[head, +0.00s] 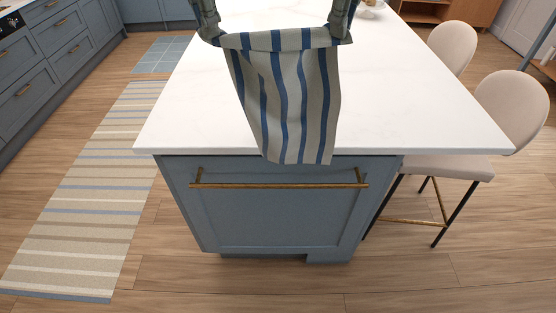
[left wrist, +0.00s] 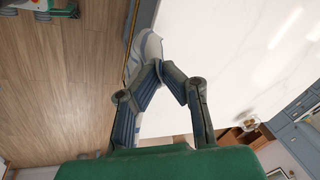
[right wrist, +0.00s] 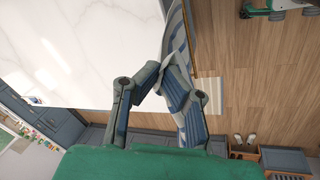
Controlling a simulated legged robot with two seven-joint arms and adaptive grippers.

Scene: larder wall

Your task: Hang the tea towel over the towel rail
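The tea towel (head: 285,100), pale grey with blue stripes, hangs spread between my two grippers in the head view. My left gripper (head: 218,40) is shut on one upper corner and my right gripper (head: 342,38) on the other. The towel also shows beyond the closed fingers in the left wrist view (left wrist: 150,46) and the right wrist view (right wrist: 181,40). The brass towel rail (head: 278,186) runs across the blue end panel of the island. In the head view the towel's lower hem appears just above the rail, with a gap between them.
The white island worktop (head: 420,110) lies behind the towel, its front edge overhanging the panel. Two pale stools (head: 505,110) stand at the right. A striped runner (head: 85,190) lies on the wooden floor at the left. The floor before the rail is clear.

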